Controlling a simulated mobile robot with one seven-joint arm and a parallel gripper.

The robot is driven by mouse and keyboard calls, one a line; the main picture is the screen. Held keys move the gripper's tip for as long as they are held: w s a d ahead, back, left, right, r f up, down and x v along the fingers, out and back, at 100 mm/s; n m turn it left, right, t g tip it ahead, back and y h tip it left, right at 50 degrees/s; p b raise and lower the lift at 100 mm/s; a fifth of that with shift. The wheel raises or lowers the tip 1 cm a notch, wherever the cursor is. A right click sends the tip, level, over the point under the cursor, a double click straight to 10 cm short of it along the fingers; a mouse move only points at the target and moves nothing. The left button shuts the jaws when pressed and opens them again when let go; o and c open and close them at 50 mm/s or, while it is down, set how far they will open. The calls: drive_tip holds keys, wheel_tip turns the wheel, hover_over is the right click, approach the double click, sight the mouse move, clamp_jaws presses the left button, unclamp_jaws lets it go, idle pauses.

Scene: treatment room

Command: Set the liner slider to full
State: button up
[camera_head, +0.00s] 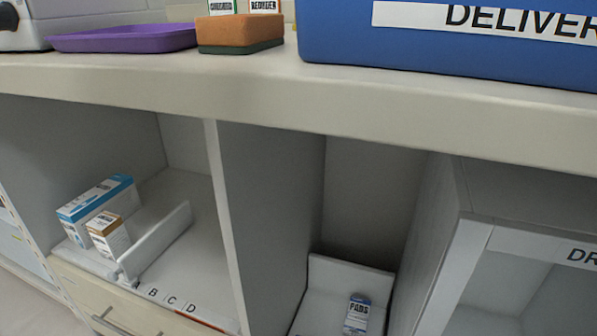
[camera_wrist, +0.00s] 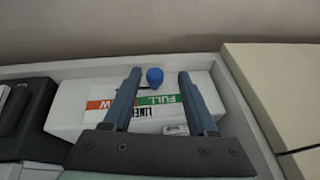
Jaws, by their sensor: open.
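In the wrist view, a white liner box (camera_wrist: 75,102) carries the upside-down words LINER and FULL on its label. A green band (camera_wrist: 158,100) lies by FULL, and a red-orange band (camera_wrist: 100,104) lies to its left by a partly hidden word. A blue knob (camera_wrist: 155,77), seemingly the slider, sits at the box's far edge near the green band. My gripper (camera_wrist: 160,73) is open, its two blue-grey fingers on either side of the knob with gaps. I cannot tell how deep the fingertips reach. Neither box nor gripper shows in the head view.
In the wrist view, a cream box (camera_wrist: 275,85) stands right and a black object (camera_wrist: 25,110) left. The head view shows a counter (camera_head: 250,85) with a blue DELIVER bin (camera_head: 430,60), a purple tray (camera_head: 125,38) and an orange-green block (camera_head: 240,33); open shelves with small boxes lie below.

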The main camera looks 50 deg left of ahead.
drive_tip(key=p+v, duration=1)
drive_tip(key=v, duration=0.3)
idle(0.4)
